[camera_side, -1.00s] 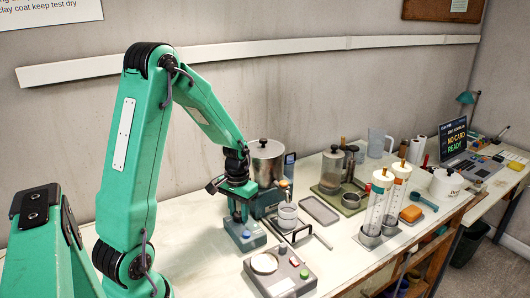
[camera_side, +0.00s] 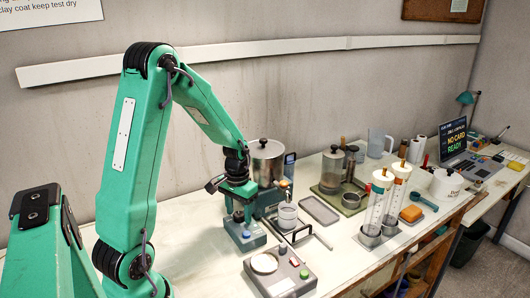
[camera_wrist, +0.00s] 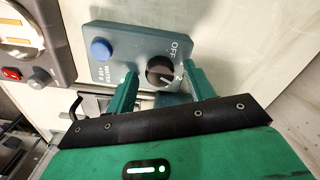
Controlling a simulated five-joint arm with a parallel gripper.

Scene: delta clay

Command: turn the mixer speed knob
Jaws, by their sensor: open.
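The mixer speed knob (camera_wrist: 160,71) is a round dark dial with a pale pointer line on a blue-grey control box (camera_wrist: 122,61). The word OFF is printed beside it. In the wrist view my gripper (camera_wrist: 161,80) is open, with one green finger on each side of the knob. The left finger shows a gap to it; the right one is close, and I cannot tell if it touches. In the side view my gripper (camera_side: 238,207) is low over the box (camera_side: 246,236), and the knob there is mostly hidden behind the fingers.
A blue button (camera_wrist: 101,49) sits on the same box, left of the knob. A grey unit with a round pale plate (camera_side: 264,263) stands in front to the right. A metal pot (camera_side: 267,158) and a small cup (camera_side: 287,215) stand close by.

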